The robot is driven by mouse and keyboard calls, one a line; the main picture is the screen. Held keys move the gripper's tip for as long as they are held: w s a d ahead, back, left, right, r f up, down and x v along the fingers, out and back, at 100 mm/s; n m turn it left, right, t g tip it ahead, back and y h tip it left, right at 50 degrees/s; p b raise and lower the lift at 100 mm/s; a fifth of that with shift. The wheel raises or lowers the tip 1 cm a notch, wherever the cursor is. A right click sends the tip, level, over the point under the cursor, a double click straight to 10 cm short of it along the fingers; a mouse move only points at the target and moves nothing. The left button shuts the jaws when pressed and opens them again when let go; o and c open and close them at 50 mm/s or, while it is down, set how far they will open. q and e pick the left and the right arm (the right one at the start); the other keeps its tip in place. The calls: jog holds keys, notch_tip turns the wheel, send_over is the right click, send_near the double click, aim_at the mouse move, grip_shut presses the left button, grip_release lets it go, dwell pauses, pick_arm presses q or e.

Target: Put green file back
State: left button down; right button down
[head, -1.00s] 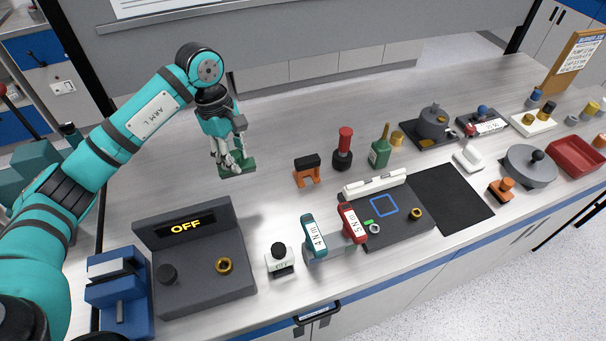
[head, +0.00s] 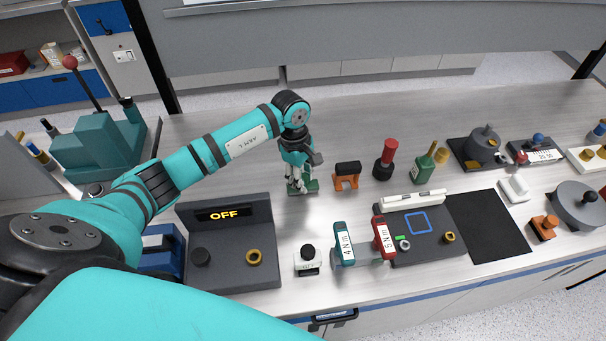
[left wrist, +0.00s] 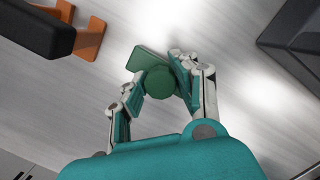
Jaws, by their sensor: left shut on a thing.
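My left gripper (head: 302,185) is shut on the green file, left of an orange stand. In the left wrist view the fingers (left wrist: 158,85) close around its round green end (left wrist: 160,83). A flat green plate (left wrist: 150,58) shows beside and beneath that end; I cannot tell whether it is part of the file or a stand. In the head view the green part (head: 311,185) is low over the bench; whether it touches is unclear. Another green block (head: 424,169) with an upright piece stands further right. My right gripper is not in view.
An orange stand with a black top (head: 346,175) is just right of the gripper, and a red-handled tool (head: 385,160) is beyond it. A dark panel reading OFF (head: 225,215) stands front left.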

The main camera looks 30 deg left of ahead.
pick_arm(q)
jog(key=shift+f, duration=0.2)
jog(key=c, duration=1)
grip_release()
jog(key=shift+r, duration=0.3)
jog(key=shift+a+r+b, duration=0.3)
jog(key=shift+r+b, duration=0.3)
jog(key=shift+r, duration=1.35)
jog(key=shift+a+r+b, duration=0.3)
jog(key=shift+r+b, duration=0.3)
jog(key=shift+r, duration=1.3)
jog(key=shift+a+r+b, duration=0.3)
jog(key=shift+r+b, duration=0.3)
jog(key=shift+r, duration=1.35)
